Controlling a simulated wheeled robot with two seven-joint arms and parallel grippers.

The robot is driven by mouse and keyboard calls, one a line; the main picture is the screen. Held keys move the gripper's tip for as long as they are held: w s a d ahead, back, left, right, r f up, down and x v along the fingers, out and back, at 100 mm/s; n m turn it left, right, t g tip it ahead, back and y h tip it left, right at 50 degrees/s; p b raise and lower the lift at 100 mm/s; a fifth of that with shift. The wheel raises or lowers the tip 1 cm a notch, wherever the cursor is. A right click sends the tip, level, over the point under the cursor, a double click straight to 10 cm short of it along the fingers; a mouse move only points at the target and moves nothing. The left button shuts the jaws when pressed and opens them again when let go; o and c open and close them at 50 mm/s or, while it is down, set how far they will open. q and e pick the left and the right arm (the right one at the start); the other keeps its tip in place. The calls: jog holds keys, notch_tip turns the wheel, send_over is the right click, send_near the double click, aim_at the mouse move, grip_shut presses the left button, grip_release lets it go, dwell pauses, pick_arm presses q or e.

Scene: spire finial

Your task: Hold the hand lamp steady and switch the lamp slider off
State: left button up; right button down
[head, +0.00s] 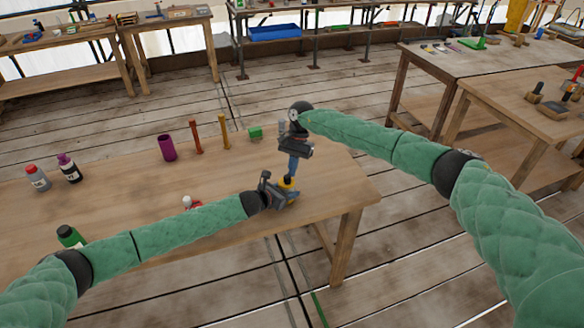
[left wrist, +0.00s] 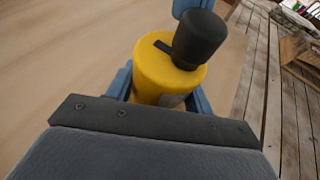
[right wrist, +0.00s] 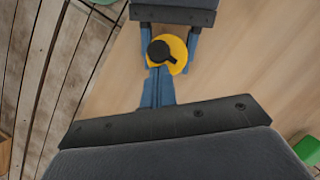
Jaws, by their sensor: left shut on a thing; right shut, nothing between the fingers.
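The hand lamp is a yellow cylinder (head: 287,183) near the right end of the workbench. In the left wrist view the lamp (left wrist: 158,75) stands between the blue fingers of my left gripper (left wrist: 160,88), which is shut on its body. A black slider knob (left wrist: 198,38) sits on its top, beside a short dark slot (left wrist: 163,46). My right gripper (head: 291,174) points down over the lamp, shut and empty. In the right wrist view its fingertips (right wrist: 157,72) are close to the black knob (right wrist: 160,50); I cannot tell whether they touch.
Bottles (head: 38,178) stand at the left. The bench's right edge is close to the lamp.

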jog(key=w+d+r, duration=0.3)
jog(key=w+r, duration=0.4)
jog(key=r, duration=0.2)
jog(key=shift+d, duration=0.2)
dwell(0.3)
jog(key=shift+r, duration=0.1)
pick_arm(q)
jog(key=o, duration=1.1)
